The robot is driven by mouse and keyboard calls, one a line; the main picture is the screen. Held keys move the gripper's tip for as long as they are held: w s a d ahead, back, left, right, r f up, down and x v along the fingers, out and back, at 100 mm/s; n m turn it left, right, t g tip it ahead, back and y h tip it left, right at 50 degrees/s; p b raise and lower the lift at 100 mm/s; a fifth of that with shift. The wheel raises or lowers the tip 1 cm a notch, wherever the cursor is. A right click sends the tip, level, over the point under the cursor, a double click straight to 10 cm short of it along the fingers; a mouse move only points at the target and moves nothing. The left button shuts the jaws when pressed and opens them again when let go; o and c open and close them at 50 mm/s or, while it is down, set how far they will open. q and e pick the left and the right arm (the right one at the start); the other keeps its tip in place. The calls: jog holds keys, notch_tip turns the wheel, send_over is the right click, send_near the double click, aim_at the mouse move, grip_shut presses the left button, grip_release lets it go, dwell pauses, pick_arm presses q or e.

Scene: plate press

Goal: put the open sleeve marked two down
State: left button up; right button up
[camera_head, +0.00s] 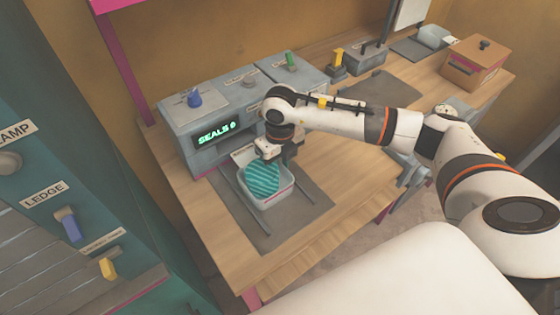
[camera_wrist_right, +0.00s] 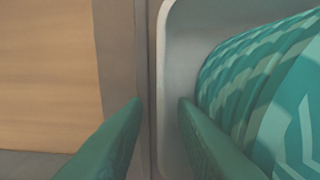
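A teal striped sleeve (camera_head: 262,180) lies in a white tray (camera_head: 284,194) on the worktable. In the right wrist view the sleeve (camera_wrist_right: 255,85) fills the right side, with a pale angular mark partly cut off by the frame edge. I cannot read a number or see an opening on it. My right gripper (camera_head: 270,157) is over the tray's far rim. In the wrist view its fingers (camera_wrist_right: 160,102) are apart, with the tray wall (camera_wrist_right: 171,60) seen between them. Whether they touch the wall is unclear. My left gripper is out of view.
A grey machine (camera_head: 180,125) with a green "SEALS" display and blue and green knobs stands behind the tray. A dark mat (camera_head: 265,235) lies under the tray. A brown box (camera_head: 478,62) stands far right. A teal panel (camera_head: 60,180) with levers is at left.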

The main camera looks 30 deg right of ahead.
jog(key=shift+r, duration=0.15)
notch_tip(320, 180, up, 12)
jog(key=b, duration=0.2)
dwell(0.4)
dwell(0.4)
